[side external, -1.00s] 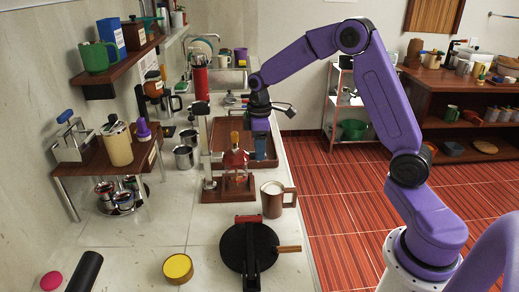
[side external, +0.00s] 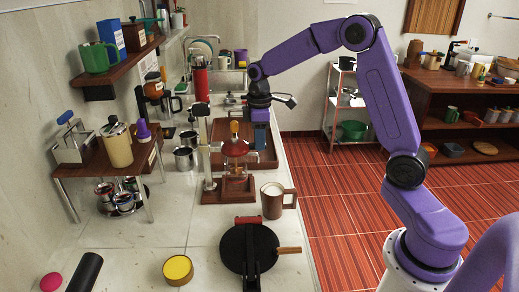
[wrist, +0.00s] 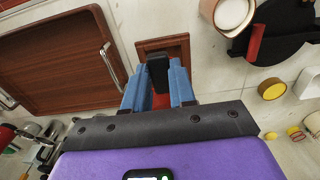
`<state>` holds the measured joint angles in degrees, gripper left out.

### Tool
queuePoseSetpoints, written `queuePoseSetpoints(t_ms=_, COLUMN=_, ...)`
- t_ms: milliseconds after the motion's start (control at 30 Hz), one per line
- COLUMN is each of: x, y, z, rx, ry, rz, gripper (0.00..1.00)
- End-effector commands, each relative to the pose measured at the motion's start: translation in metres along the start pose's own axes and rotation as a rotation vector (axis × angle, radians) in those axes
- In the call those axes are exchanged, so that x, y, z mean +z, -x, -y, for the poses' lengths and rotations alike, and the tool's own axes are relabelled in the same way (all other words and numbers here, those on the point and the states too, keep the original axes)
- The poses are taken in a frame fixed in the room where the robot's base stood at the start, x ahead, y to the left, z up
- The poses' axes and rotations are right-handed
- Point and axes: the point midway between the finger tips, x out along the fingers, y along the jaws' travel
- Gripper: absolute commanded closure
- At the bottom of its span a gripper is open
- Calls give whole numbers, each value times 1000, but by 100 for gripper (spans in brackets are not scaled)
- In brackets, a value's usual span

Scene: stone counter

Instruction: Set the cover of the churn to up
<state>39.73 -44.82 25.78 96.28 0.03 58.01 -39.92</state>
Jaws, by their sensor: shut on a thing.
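The churn seems to be the device with a wooden base (side external: 228,190), an upright metal post with a black top (side external: 200,108) and a red cover (side external: 236,147). An orange knob sits on the cover, and a clear part shows below it. In the side view my gripper (side external: 260,146) is close behind and right of the cover, its blue fingers pointing down. In the wrist view the fingers (wrist: 160,85) straddle a black part (wrist: 158,72) with red below it. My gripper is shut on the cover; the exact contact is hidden. The wooden base also shows there (wrist: 178,44).
A brown tray (side external: 268,158) lies behind the churn. A mug (side external: 275,201) and a black round pan-like device (side external: 249,250) stand in front. Metal cups (side external: 185,158) and a small wooden shelf (side external: 100,165) are at left.

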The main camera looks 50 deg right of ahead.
Motion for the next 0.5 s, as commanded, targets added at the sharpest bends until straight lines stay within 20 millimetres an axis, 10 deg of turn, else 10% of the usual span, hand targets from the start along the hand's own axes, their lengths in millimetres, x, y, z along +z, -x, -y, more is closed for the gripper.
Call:
queuePoseSetpoints(t_ms=200, x=-1, y=57, z=-1, rx=6, ry=0, rz=-5, gripper=100)
queuePoseSetpoints(t_ms=500, x=0, y=75, z=0, rx=4, ry=0, rz=-3, gripper=100)
